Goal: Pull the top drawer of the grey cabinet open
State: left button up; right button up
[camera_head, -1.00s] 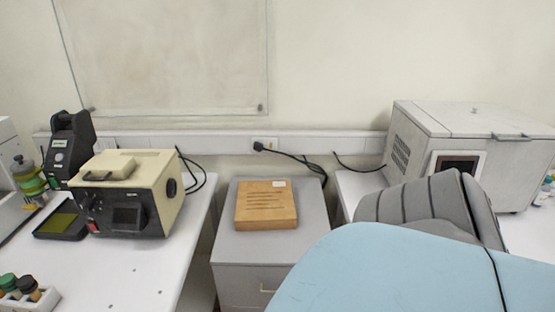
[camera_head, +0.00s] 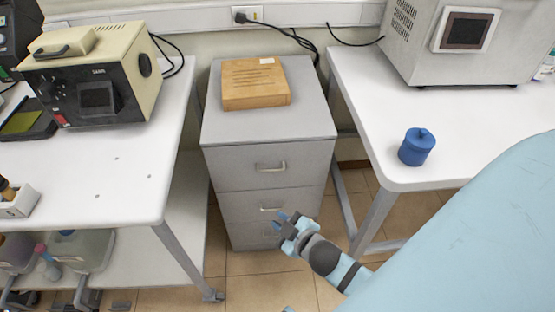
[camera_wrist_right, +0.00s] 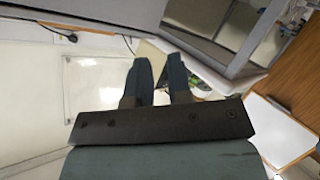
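The grey cabinet (camera_head: 217,171) stands between the two white tables in the head view. It has three drawers, all flush with the front. The top drawer (camera_head: 230,173) has a light metal bar handle (camera_head: 271,168). My right gripper (camera_head: 282,219) is in front of the lower drawers, below and slightly right of the top handle, and apart from that handle. In the right wrist view its two dark fingers (camera_wrist_right: 160,80) stand apart with nothing between them. My left gripper cannot be made out in the head view.
A wooden box (camera_head: 255,95) lies on the cabinet top. The left table (camera_head: 130,180) carries a beige instrument (camera_head: 125,70). Tiled floor (camera_head: 245,290) is free before the cabinet.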

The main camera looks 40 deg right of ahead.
jog(key=w+d+f+n+t+h+b, duration=0.2)
jog(key=w+d+f+n+t+b, duration=0.25)
jog(key=b, duration=0.55)
jog(key=n+t+h+b, duration=0.1)
jog(key=n+b, duration=0.5)
jog(key=b, duration=0.5)
send_near(271, 171)
pick_arm(q)
notch_tip(271, 171, down, 9)
jog(key=d+t+h+p, duration=0.2)
jog(key=shift+w+d+r+p, duration=0.2)
jog(key=shift+w+d+p, duration=0.05)
jog(key=shift+d+p, duration=0.15)
pick_arm(e)
jog(key=x, duration=1)
jog(key=shift+w+d+f, duration=0.1)
jog(key=shift+d+f, duration=0.05)
pick_arm(q)
jog(key=shift+a, duration=0.1)
pick_arm(e)
jog(key=shift+c, duration=0.5)
grip_shut()
